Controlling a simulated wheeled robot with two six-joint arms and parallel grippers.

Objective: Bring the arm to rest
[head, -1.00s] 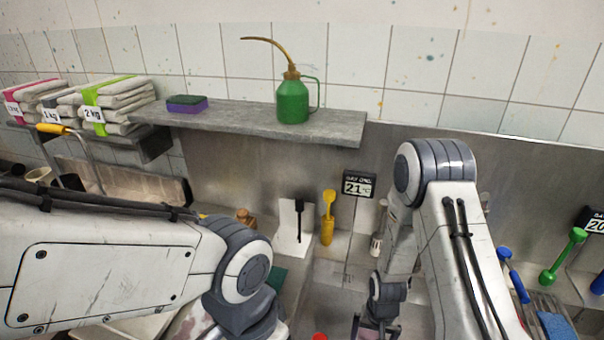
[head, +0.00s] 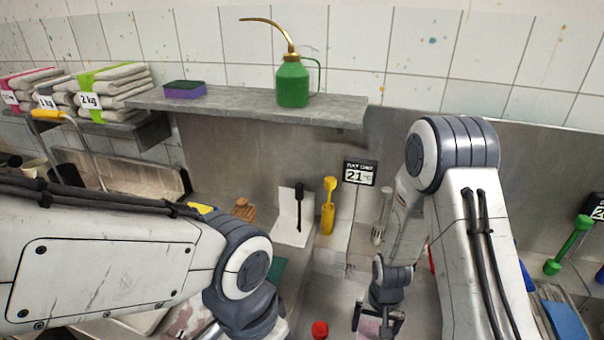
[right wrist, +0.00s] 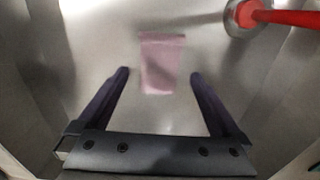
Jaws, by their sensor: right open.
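My right gripper (head: 377,325) is low in the head view, under my right arm, above a grey metal surface. In the right wrist view its two dark fingers (right wrist: 160,85) are spread apart with nothing held between them. A pink flat piece (right wrist: 162,63) lies on the metal beyond the fingertips, apart from them. My left arm crosses the lower left of the head view; its gripper is out of the picture.
A red handle (right wrist: 275,15) stands in a metal ring at the wrist view's upper right. A yellow tool (head: 328,207), a digital display (head: 360,173) and a shelf (head: 235,106) with a green oil can (head: 292,85) are behind. A red knob (head: 320,328) is left of the gripper.

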